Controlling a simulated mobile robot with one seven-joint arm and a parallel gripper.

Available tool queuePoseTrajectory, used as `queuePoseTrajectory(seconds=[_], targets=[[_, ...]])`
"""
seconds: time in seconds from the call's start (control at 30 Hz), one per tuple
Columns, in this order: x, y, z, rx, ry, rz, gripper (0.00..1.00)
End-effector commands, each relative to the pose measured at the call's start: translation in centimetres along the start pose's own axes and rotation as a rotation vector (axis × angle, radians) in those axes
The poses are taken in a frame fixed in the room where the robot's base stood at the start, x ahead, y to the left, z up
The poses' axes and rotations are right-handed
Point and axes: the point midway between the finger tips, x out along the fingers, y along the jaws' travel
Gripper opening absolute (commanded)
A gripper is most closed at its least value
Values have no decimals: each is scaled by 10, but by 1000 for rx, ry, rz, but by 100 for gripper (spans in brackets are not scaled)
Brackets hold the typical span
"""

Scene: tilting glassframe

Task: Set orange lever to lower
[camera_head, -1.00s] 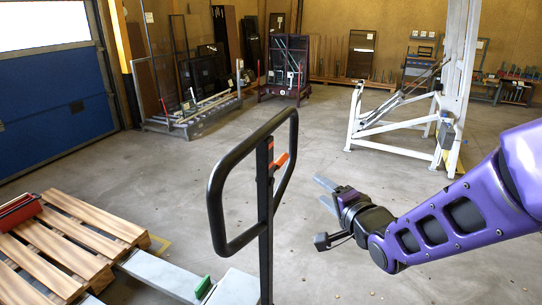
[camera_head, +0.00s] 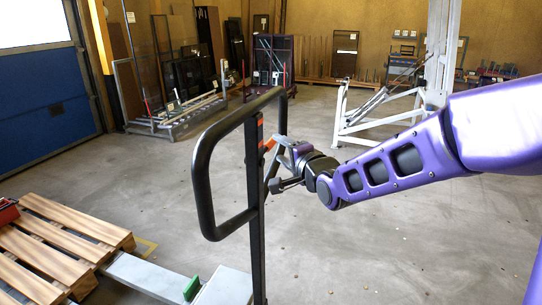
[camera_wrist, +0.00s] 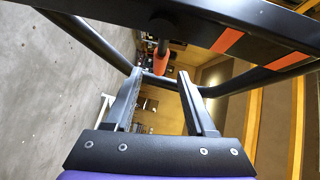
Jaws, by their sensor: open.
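The orange lever (camera_head: 269,144) sits on the upright of a black loop handle (camera_head: 200,185). In the wrist view the orange lever (camera_wrist: 161,62) shows as an orange cylinder at the end of a dark rod. My gripper (camera_head: 285,150) is at the right side of the handle, close to the lever, and hides part of it. In the wrist view my gripper (camera_wrist: 159,74) has its two fingers apart, with the lever at the gap between their tips. I cannot tell whether a finger touches it.
The handle's black tube and the upright with orange marks (camera_wrist: 227,40) are close to the fingers. A wooden pallet (camera_head: 60,240) and the pallet jack's grey base (camera_head: 225,287) are at lower left. A white frame (camera_head: 375,120) stands behind my arm. The floor between is clear.

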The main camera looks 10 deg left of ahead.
Motion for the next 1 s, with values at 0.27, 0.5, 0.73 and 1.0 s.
queuePoseTrajectory(seconds=[0.27,0.5,0.73,1.0], targets=[[46,3,1,2,-2,-2,56],[64,1,0,1,0,0,56],[66,0,0,0,1,0,56],[66,0,0,0,1,0,23]])
